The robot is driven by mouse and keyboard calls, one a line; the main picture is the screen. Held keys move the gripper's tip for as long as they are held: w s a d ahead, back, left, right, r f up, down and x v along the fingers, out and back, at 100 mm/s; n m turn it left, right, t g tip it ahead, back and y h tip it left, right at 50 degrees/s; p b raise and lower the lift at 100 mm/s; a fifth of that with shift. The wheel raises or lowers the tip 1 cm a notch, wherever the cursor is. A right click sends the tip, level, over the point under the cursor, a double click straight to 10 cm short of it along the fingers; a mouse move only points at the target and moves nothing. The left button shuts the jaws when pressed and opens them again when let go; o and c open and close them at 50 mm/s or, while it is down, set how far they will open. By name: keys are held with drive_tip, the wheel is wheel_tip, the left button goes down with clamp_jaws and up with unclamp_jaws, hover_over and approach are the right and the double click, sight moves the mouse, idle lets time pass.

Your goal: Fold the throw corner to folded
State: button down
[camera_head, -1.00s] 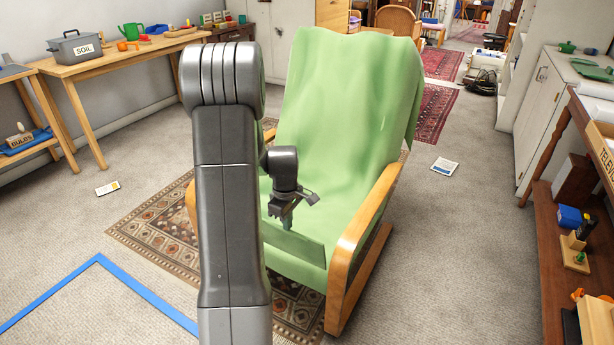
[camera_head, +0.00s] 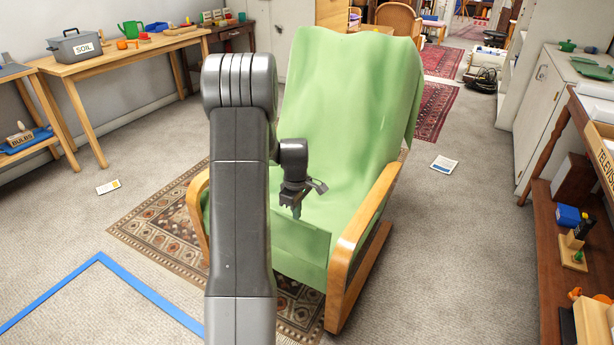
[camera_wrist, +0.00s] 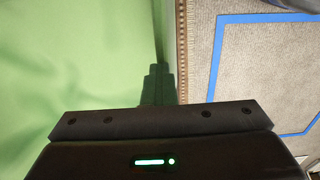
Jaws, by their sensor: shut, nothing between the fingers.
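The green throw (camera_head: 345,110) is draped over the backrest and seat of a wooden armchair and hangs over the seat's front. Near the front a crease or flap edge (camera_head: 308,238) shows in the throw; my arm hides its left part, so I cannot tell how the corner lies. My gripper (camera_head: 296,212) points down just above the front of the seat, shut and empty. In the wrist view the gripper's dark fingertips (camera_wrist: 158,84) are together beside the edge of the throw (camera_wrist: 80,60); I cannot tell whether they touch it.
The chair's wooden armrests (camera_head: 362,225) flank the seat. A patterned rug (camera_head: 160,225) lies under the chair, with blue floor tape (camera_head: 145,290) at left. A side table (camera_head: 140,50) stands back left, and a shelf unit (camera_head: 560,230) at right. Carpet between is mostly clear.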

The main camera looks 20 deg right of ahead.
drive_tip(key=shift+d+f, duration=0.35)
drive_tip(key=shift+f, duration=0.2)
drive_tip(key=shift+w, duration=0.1)
drive_tip(key=w+d+f, duration=0.1)
drive_tip(key=w+d, duration=0.1)
drive_tip(key=d, duration=0.1)
drive_tip(key=shift+w+f, duration=0.2)
drive_tip(key=shift+f, duration=0.2)
drive_tip(key=shift+w+d+f+b, duration=0.35)
drive_tip(key=shift+w+d+f, duration=0.8)
drive_tip(key=shift+d+f, duration=0.1)
